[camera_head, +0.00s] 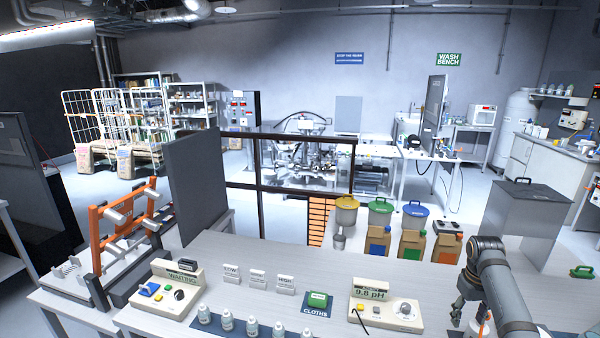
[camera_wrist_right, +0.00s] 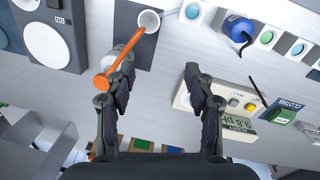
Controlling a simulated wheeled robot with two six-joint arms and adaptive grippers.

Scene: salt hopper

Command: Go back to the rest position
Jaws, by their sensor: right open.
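My right gripper (camera_head: 457,311) is at the right end of the white bench in the head view, beside the pH meter (camera_head: 385,305). In the right wrist view its two fingers (camera_wrist_right: 158,88) stand wide apart with only bare bench between them. An orange rod with a round knob (camera_wrist_right: 122,59) runs from near the left finger up to a white cup (camera_wrist_right: 149,19). I cannot tell whether the finger touches it. A pale round thing (camera_wrist_right: 116,50) is partly hidden behind the rod. My left gripper is in neither view.
Several small white bottles (camera_head: 227,320) line the bench's front. A waiting-display box (camera_head: 166,287), small label blocks (camera_head: 258,279) and a green cloths box (camera_head: 317,300) stand on it. An orange frame (camera_head: 97,240) is at left. Jugs and lidded buckets (camera_head: 381,210) stand behind.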

